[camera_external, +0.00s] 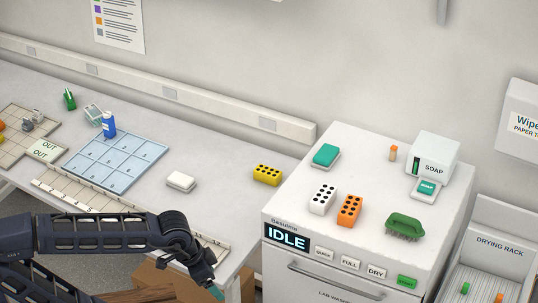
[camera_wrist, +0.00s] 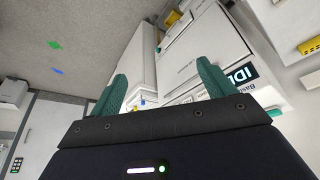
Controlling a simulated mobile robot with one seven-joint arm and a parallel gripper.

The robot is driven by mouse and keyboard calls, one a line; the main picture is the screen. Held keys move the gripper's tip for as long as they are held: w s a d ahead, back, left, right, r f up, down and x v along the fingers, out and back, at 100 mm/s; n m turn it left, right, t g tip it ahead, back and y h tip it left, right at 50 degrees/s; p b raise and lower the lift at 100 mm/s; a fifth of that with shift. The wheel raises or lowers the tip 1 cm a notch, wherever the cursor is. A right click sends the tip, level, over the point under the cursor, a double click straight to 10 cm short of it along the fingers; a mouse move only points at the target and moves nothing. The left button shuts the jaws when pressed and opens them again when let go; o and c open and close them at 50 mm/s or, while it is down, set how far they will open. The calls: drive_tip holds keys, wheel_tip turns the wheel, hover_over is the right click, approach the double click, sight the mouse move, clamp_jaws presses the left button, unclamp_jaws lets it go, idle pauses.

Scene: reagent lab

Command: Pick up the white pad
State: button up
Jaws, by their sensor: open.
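The white pad (camera_external: 181,181), a small rounded block, lies flat on the grey bench, right of the blue numbered grid mat. My gripper (camera_wrist: 161,84) is open, its two green fingers wide apart with nothing between them. In the external view my dark arm reaches in from the lower left, in front of the bench edge. Its end is below and nearer the camera than the pad, apart from it. I cannot make out the pad in the wrist view.
A yellow block (camera_external: 267,174) with black holes lies right of the pad. The blue mat (camera_external: 134,143) holds a blue bottle (camera_external: 109,125). The white machine (camera_external: 290,205) stands right, with a white block (camera_external: 322,198), orange block (camera_external: 349,210) and green brush (camera_external: 405,226) on top.

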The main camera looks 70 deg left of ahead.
drive_tip(key=w+a+r+n+g, duration=0.1)
drive_tip(key=w+a+r+n, duration=0.3)
drive_tip(key=w+a+n, duration=0.75)
drive_tip(key=w+a+f+n+g, duration=0.1)
drive_tip(key=w+a+f+n, duration=0.15)
drive_tip(key=a, duration=0.85)
drive_tip(key=w+a+f+n, duration=0.1)
drive_tip(key=w+a+f, duration=0.15)
drive_tip(key=a, duration=0.95)
drive_tip(key=w+a+f+n+g, duration=0.1)
drive_tip(key=w+a+n, duration=0.15)
drive_tip(key=a, duration=0.85)
drive_tip(key=n+g, duration=0.2)
drive_tip(key=n, duration=0.7)
hover_over(181, 178)
wheel_tip(181, 178, down, 17)
wheel_tip(181, 178, down, 4)
drive_tip(key=shift+s+d+f, duration=0.1)
drive_tip(key=shift+d+f, duration=0.05)
drive_tip(key=shift+f, duration=0.1)
drive_tip(key=shift+a+f, duration=0.15)
drive_tip(key=shift+f, duration=1.45)
drive_tip(key=shift+a+f, duration=0.1)
drive_tip(key=shift+f, duration=1.45)
drive_tip(key=c, duration=1.1)
